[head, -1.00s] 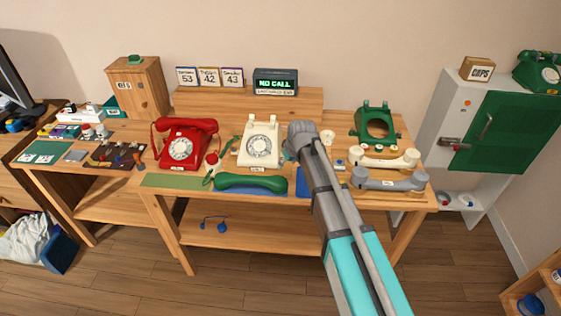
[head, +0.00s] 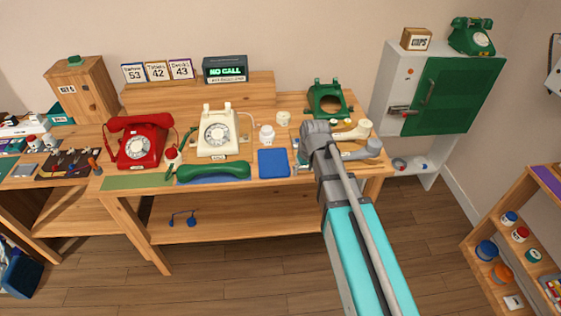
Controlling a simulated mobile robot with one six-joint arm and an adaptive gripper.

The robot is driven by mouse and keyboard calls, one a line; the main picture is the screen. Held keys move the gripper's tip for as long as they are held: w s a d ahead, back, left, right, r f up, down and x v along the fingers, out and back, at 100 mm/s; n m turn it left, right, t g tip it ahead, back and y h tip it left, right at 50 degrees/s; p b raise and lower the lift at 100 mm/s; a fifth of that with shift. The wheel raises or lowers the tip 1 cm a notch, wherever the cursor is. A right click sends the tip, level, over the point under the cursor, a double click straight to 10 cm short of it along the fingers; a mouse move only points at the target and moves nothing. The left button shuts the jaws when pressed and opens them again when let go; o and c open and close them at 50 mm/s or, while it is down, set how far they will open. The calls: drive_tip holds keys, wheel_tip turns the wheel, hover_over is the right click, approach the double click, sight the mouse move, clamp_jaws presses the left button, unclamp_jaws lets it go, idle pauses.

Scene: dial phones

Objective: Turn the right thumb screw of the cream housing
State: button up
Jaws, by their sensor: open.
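The cream dial phone housing (head: 230,148) stands upright on the wooden workbench, between the red phone (head: 155,160) and a white jar (head: 267,137). Its round dial faces me. Its thumb screws are too small to make out. My arm reaches in from the lower right, and its end is well to the right of the cream housing, in front of the handsets. My gripper is hidden behind my own wrist, so its fingers do not show. Nothing of my arm covers the cream housing.
A green handset (head: 215,170) lies in front of the cream housing, with a blue mat (head: 274,163) to its right. A green open housing (head: 327,112) stands behind my arm's end. Cream (head: 358,130) and grey (head: 372,149) handsets lie partly behind my arm. Open floor lies before the bench.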

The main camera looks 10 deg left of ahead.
drive_tip(key=s+d+m, duration=0.3)
drive_tip(key=s+d, duration=0.3)
drive_tip(key=d, duration=0.3)
drive_tip(key=s+d+m+g+h, duration=0.1)
drive_tip(key=s+d+m, duration=0.1)
drive_tip(key=s+d, duration=0.4)
drive_tip(key=d, duration=0.4)
drive_tip(key=shift+s+f+m+g, duration=0.2)
drive_tip(key=shift+m+g, duration=0.1)
drive_tip(key=shift+m, duration=0.1)
drive_tip(key=shift+c, duration=0.2)
drive_tip(key=shift+c, duration=0.4)
